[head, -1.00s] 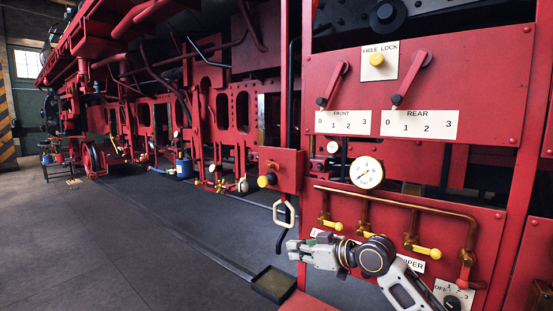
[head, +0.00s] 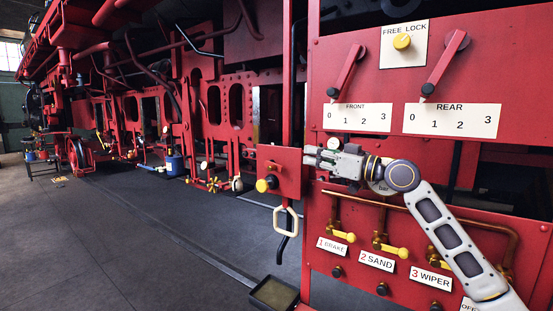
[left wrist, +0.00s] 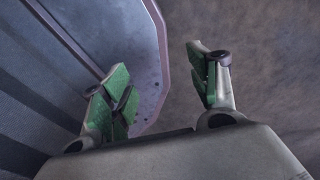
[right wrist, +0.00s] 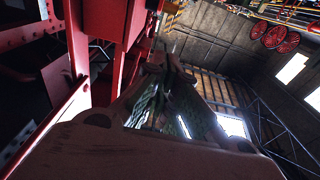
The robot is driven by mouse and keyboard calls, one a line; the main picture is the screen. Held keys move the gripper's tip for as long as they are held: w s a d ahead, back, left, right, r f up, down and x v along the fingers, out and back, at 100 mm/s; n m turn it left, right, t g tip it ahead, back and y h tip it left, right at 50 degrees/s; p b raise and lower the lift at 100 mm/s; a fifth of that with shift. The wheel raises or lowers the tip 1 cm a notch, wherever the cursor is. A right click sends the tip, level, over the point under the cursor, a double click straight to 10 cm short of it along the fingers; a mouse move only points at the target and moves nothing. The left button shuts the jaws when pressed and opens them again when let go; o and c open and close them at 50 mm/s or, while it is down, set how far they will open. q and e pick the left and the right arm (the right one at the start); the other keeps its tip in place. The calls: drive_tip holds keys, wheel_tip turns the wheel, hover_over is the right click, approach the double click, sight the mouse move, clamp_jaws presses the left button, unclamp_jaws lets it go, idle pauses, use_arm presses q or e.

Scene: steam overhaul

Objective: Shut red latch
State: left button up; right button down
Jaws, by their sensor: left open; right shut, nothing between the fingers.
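A red box (head: 280,171) with a yellow knob (head: 267,184) juts out at the left edge of the red panel; I cannot tell whether it carries the red latch. My right gripper (head: 309,157) is shut and empty, its tips pointing left at the box's right side; contact is unclear. In the right wrist view its closed fingers (right wrist: 165,70) are beside red metalwork. Two red levers (head: 350,72) (head: 446,65) on the panel both point down-left near 0. My left gripper (left wrist: 160,85) is open and empty in the left wrist view, outside the head view.
The panel has a yellow FREE LOCK knob (head: 402,42) above and yellow-handled valves (head: 343,236) on brass pipes below. A pale loop handle (head: 286,220) hangs under the box. A dark tray (head: 274,293) stands low in front. The grey floor (head: 120,240) at left is clear.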

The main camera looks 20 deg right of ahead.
drive_tip(key=r+p, duration=0.2)
drive_tip(key=p, duration=0.2)
hover_over(271, 167)
drive_tip(key=w+d+v, duration=0.1)
drive_tip(key=v, duration=0.3)
drive_tip(key=shift+w+a+f+p, duration=0.1)
drive_tip(key=shift+a+f+p, duration=0.1)
drive_tip(key=shift+f, duration=0.4)
drive_tip(key=shift+w+a+f+p, duration=0.15)
drive_tip(key=shift+f+p, duration=0.1)
drive_tip(key=shift+f, duration=0.35)
drive_tip(key=shift+w+a+f+p, duration=0.1)
drive_tip(key=shift+a+f+p, duration=0.1)
drive_tip(key=shift+f, duration=0.45)
use_arm(q)
drive_tip(key=r, duration=0.5)
drive_tip(key=shift+s+r, duration=0.1)
drive_tip(key=shift+s, duration=0.1)
drive_tip(key=shift+f+b, duration=0.25)
drive_tip(key=shift+b, duration=0.05)
use_arm(e)
drive_tip(key=shift+f, duration=0.1)
use_arm(q)
drive_tip(key=shift+f+b, duration=0.5)
drive_tip(key=shift+f, duration=0.05)
use_arm(e)
drive_tip(key=shift+d+f, duration=0.1)
